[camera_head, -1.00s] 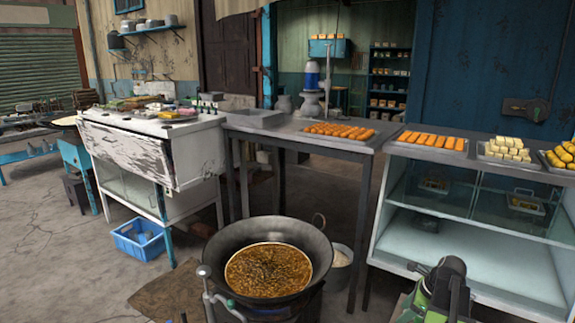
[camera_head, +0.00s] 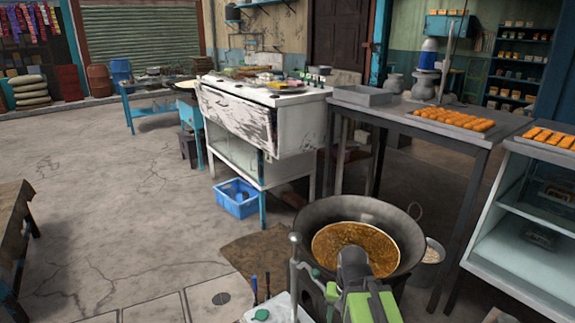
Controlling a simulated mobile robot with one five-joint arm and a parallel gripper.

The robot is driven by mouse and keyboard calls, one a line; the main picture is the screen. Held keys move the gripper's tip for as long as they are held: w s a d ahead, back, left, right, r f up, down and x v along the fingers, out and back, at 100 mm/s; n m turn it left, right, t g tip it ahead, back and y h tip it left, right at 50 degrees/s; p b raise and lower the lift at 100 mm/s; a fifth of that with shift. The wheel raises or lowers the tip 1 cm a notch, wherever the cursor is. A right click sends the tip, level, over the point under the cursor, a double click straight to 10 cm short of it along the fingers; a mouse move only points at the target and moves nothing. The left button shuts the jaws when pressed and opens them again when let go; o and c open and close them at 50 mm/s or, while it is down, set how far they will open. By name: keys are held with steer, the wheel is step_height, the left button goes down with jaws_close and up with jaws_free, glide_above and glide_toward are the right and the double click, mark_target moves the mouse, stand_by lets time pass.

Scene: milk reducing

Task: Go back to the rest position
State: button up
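My green and dark arm shows at the bottom centre, in front of the wok. No fingertips can be made out, so my gripper is not visible. The large dark wok (camera_head: 405,228) stands just beyond my arm, which covers its front part. It holds a golden-brown liquid (camera_head: 340,243). I see nothing held by the part of my arm in view.
A metal post with a handle (camera_head: 295,262) stands left of the wok. A bucket (camera_head: 428,268) is to its right. A metal table (camera_head: 455,128), a glass case (camera_head: 525,255) and a white counter (camera_head: 285,165) stand beyond. Concrete floor (camera_head: 120,215) is open at left.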

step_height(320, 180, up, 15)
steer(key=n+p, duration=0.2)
steer(key=p, duration=1.2)
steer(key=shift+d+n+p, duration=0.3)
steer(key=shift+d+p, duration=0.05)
steer(key=shift+p, duration=0.05)
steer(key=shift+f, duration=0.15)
